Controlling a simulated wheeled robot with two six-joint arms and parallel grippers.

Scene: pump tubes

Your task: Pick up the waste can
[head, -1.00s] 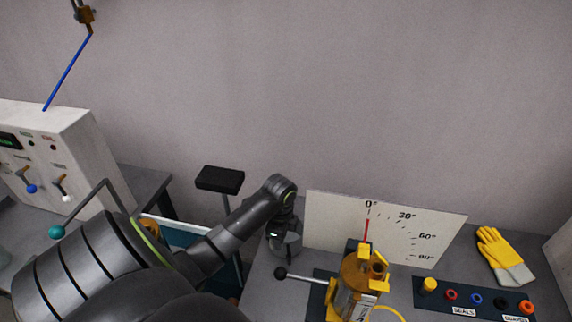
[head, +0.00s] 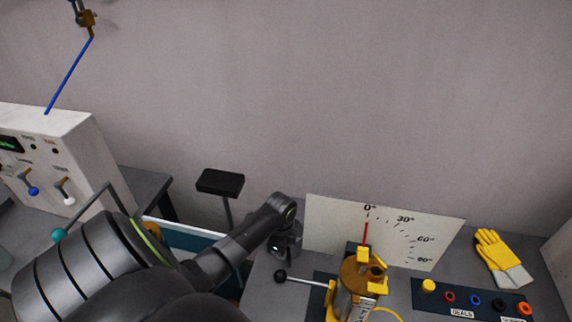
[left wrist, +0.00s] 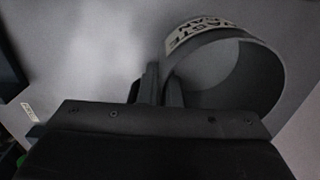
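The waste can (left wrist: 246,68) is a grey open cylinder with a white "WASTE CAN" label, close up in the left wrist view. In the head view the waste can (head: 288,246) stands on the grey bench left of the angle board, partly hidden by my arm. My left gripper (left wrist: 162,84) is at the can's near-left rim. Its two fingers are close together, one outside and one apparently inside, and look shut on the thin wall. In the head view my left gripper (head: 283,234) is over the can. My right gripper is not in view.
A yellow and brown pump fixture (head: 359,280) with a black-knobbed lever (head: 281,276) stands close right of the can. The angle board (head: 400,235) is behind. Yellow gloves (head: 497,255) and a parts tray (head: 464,291) are at right.

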